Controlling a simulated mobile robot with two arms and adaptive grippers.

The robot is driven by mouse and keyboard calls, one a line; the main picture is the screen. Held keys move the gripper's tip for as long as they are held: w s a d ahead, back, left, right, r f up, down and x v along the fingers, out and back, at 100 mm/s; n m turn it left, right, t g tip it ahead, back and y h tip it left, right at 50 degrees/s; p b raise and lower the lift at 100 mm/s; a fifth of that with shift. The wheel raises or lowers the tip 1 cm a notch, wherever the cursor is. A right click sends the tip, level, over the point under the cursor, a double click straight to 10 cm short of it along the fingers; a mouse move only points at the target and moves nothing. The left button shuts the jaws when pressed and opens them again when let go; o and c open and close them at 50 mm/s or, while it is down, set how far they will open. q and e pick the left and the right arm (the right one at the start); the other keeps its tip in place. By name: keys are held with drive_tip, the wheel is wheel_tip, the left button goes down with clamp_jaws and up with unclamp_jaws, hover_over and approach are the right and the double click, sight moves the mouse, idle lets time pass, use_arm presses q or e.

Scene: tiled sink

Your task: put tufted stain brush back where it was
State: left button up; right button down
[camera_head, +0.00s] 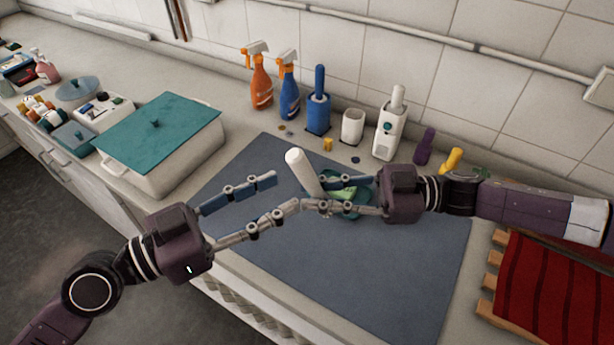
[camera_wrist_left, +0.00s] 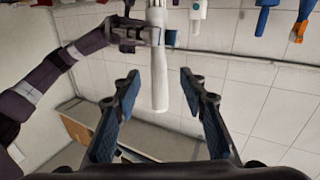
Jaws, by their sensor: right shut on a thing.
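A white brush handle (camera_head: 302,172), likely the tufted stain brush, tilts above the grey-blue mat; it also shows in the left wrist view (camera_wrist_left: 159,75). Its bristles are not clear to me. My right gripper (camera_head: 316,197) is shut on it, low on the handle in the head view. My left gripper (camera_head: 287,191) is open and empty, its fingers close to the handle, which appears between them in the left wrist view. An empty-looking white holder (camera_head: 352,126) stands at the wall, between a blue brush in its holder (camera_head: 318,110) and a white brush in its holder (camera_head: 390,125).
The grey-blue mat (camera_head: 400,265) is mostly clear. A teal dish (camera_head: 357,205) with something green lies behind my right fingers. A teal-lidded box (camera_head: 158,138) stands at left. Spray bottles (camera_head: 261,88) line the wall. A red cloth on a wooden rack (camera_head: 550,295) is at right.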

sight(309, 179)
use_arm(q)
drive_tip(key=shift+x, duration=3.45)
drive_tip(key=shift+w, duration=0.1)
clamp_jaws()
drive_tip(key=shift+r, duration=0.1)
use_arm(e)
drive_tip(key=c, duration=1.7)
unclamp_jaws()
drive_tip(key=shift+c, duration=0.2)
